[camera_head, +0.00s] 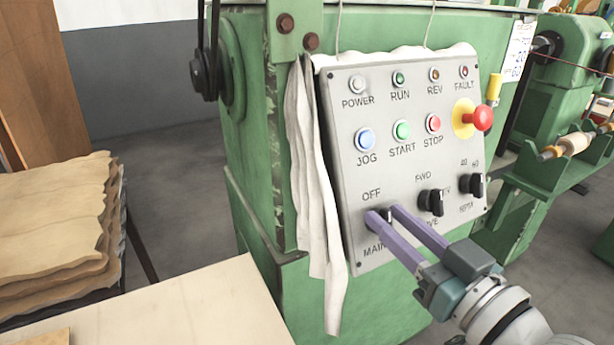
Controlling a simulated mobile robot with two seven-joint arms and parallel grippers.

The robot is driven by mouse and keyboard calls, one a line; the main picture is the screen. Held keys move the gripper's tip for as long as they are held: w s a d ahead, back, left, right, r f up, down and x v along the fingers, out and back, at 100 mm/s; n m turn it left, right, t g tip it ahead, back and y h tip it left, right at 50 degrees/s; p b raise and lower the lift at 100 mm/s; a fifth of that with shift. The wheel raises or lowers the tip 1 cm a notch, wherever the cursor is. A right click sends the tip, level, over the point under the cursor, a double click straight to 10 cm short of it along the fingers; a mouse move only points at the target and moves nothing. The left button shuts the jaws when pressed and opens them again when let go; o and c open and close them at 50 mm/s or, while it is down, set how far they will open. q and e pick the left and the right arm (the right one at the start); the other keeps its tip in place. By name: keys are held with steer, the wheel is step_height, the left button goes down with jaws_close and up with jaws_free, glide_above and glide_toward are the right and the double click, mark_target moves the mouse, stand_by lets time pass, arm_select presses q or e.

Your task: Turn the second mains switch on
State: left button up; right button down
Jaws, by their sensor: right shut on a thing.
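The grey control panel (344,108) hangs tilted on the front of the green machine. Its mains switch (388,217) is at the lower left, between the labels OFF and MAIN, and is mostly hidden by my fingers. My right gripper (383,214) reaches in from the lower right, with its two purple fingers shut on the mains switch. I cannot tell the switch's exact angle. The FWD knob (431,202) and another black knob (471,186) sit to the right of my fingers. My left gripper is not in view.
A red emergency stop button (482,118) sticks out at the panel's right. A white cloth (318,190) hangs along the panel's left edge. A pale table (180,310) is at the lower left, with stacked brown sheets (55,220) behind it. Grey floor is open between.

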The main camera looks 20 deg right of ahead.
steer(key=m+h+p, duration=0.1)
steer(key=m, duration=0.2)
steer(key=m+h+p, duration=0.1)
steer(key=m, duration=0.2)
steer(key=shift+r+g+h, duration=0.1)
steer(key=shift+g+h, duration=0.2)
steer(key=shift+h, duration=0.1)
steer(key=m+p, duration=0.1)
steer(key=m, duration=0.1)
steer(key=m+g+h+p, duration=0.1)
steer(key=m, duration=0.1)
steer(key=shift+d+m+h, duration=0.15)
steer(key=shift+m+h, duration=0.15)
steer(key=shift+m, duration=0.1)
steer(key=m+g+p, duration=0.1)
steer(key=m, duration=0.2)
steer(key=m+g+p, duration=0.1)
steer(key=m+p, duration=0.1)
steer(key=m, duration=0.1)
steer(key=m+g+h+p, duration=0.1)
steer(key=m, duration=0.2)
steer(key=shift+d+f+p, duration=0.1)
steer(key=shift+f+p, duration=0.15)
steer(key=shift+p, duration=0.1)
